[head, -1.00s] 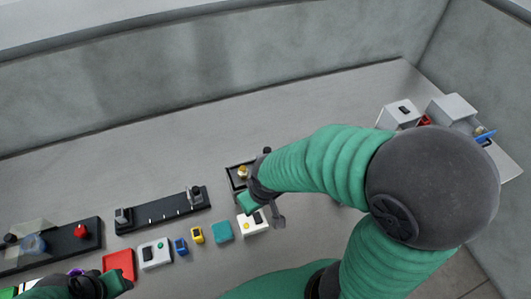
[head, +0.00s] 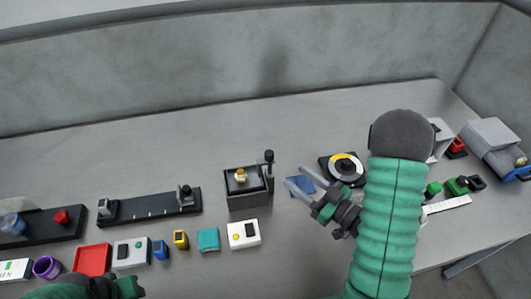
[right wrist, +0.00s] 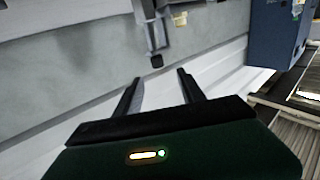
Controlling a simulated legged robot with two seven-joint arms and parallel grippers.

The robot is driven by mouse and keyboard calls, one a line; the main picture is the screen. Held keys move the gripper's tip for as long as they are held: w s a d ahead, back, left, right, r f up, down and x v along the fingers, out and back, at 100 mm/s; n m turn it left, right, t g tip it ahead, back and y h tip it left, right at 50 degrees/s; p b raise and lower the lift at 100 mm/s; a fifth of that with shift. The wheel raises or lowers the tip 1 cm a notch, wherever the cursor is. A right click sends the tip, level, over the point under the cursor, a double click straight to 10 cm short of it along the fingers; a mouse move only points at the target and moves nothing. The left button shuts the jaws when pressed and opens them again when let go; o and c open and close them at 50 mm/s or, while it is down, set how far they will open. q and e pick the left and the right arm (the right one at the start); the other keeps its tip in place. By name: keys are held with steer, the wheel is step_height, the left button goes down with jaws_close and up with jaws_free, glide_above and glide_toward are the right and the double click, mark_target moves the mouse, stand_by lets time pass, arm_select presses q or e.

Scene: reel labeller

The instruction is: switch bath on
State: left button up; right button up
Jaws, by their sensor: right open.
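No label in view names the bath, so I cannot tell for sure which thing it is. A dark open-topped box (head: 247,198) with a yellow-topped part inside and a black upright lever stands mid-table. A white box (head: 243,235) with a yellow button and a black switch or display sits in front of it. At the right stands a pale box (head: 441,138), partly behind my arm. My right gripper (head: 299,181) is open and empty, right of the dark box; its spread fingers (right wrist: 158,88) show in the right wrist view. My left gripper (head: 122,288) is at the bottom left; its jaws are unclear.
A blue piece (head: 301,186) lies by my right fingers, near a black turntable with a yellow-and-white disc (head: 344,167). A black rail (head: 150,208), a red tray (head: 92,260) and several small boxes lie left. A grey machine (head: 491,138) stands far right. The back of the table is clear.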

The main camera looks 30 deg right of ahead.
glide_toward(268, 151)
steer(key=w+a, duration=0.1)
steer(key=a, duration=0.1)
steer(key=w, duration=0.3)
steer(key=w+f+p, duration=0.1)
steer(key=w, duration=0.2)
steer(key=w+p, duration=0.1)
steer(key=w, duration=0.2)
steer(key=shift+w+a+f, duration=0.2)
steer(key=shift+w+a, duration=0.1)
steer(key=shift+w+a+r, duration=0.1)
steer(key=shift+w+a, duration=0.5)
steer(key=shift+a, duration=0.6)
steer(key=shift+d, duration=0.15)
steer(key=c, duration=0.3)
steer(key=shift+d, duration=0.4)
steer(key=c, duration=0.5)
jaws_close()
arm_select(q)
steer(key=shift+w+a+r, duration=0.1)
steer(key=shift+a+r, duration=0.1)
steer(key=shift+r, duration=0.7)
arm_select(e)
steer(key=shift+a, duration=0.15)
